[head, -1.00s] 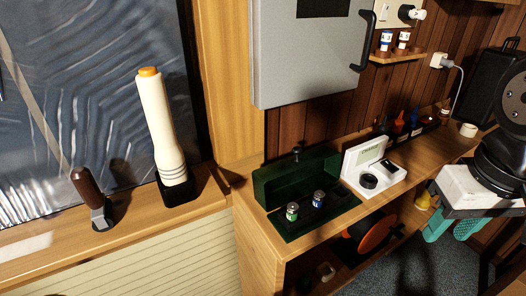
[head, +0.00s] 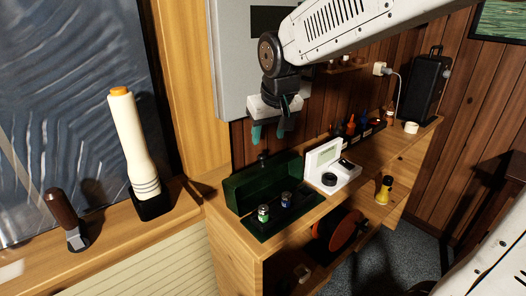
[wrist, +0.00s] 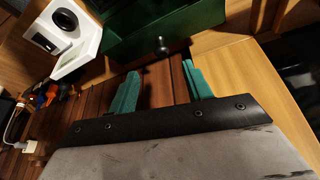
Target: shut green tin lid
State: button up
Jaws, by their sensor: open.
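The dark green tin stands on the wooden shelf top in the head view. Its deep lid (head: 262,184) is open, standing upright at the back of the flat green base (head: 273,224). A dark round knob (head: 263,156) sticks out behind the lid. In the wrist view the lid (wrist: 170,18) and the knob (wrist: 162,46) show close up. My gripper (head: 271,134) is above and behind the lid, its teal fingers apart and empty. In the wrist view the fingertips (wrist: 160,72) point toward the knob, one on either side, with no clear contact.
Two small jars, one green-labelled (head: 263,214) and one blue-labelled (head: 286,200), stand on the base. A white device (head: 330,168) is close right of the tin. A grey wall cabinet (head: 237,70) hangs behind my gripper. A white-and-orange cylinder (head: 132,145) stands left.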

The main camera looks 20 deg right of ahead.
aim_at(263, 155)
jog(key=x, duration=0.8)
jog(key=shift+w+r, duration=0.1)
jog(key=shift+w, duration=0.15)
grip_shut()
